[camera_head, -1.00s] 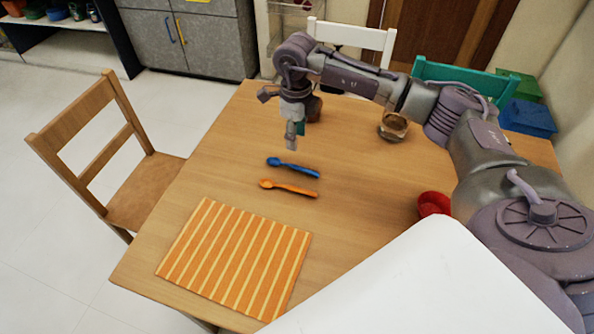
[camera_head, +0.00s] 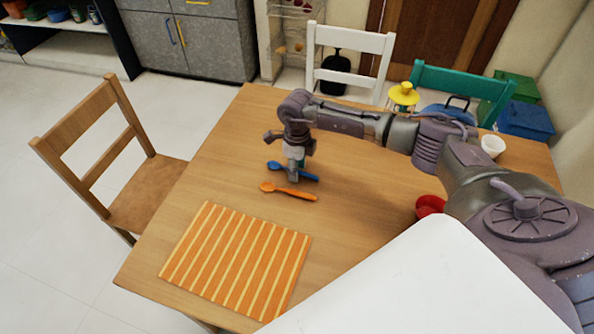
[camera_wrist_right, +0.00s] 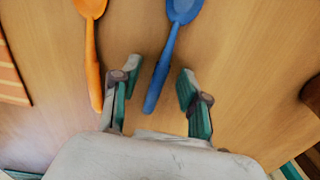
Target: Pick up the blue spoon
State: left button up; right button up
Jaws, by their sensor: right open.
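The blue spoon (camera_head: 307,176) lies on the wooden table, partly hidden behind my right gripper (camera_head: 293,176) in the head view. In the right wrist view the blue spoon (camera_wrist_right: 164,62) lies with its handle between the two open fingers of my right gripper (camera_wrist_right: 158,84). The gripper is empty, and the fingers stand apart on either side of the handle. I cannot tell whether they touch the table. My left gripper is not in view.
An orange spoon (camera_head: 290,191) lies close beside the blue one, nearer the striped placemat (camera_head: 238,262); it also shows left of the fingers in the wrist view (camera_wrist_right: 92,50). A red bowl (camera_head: 430,205) and white cup (camera_head: 493,147) are at the right.

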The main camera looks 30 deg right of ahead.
grip_shut()
jog(key=shift+r, duration=0.15)
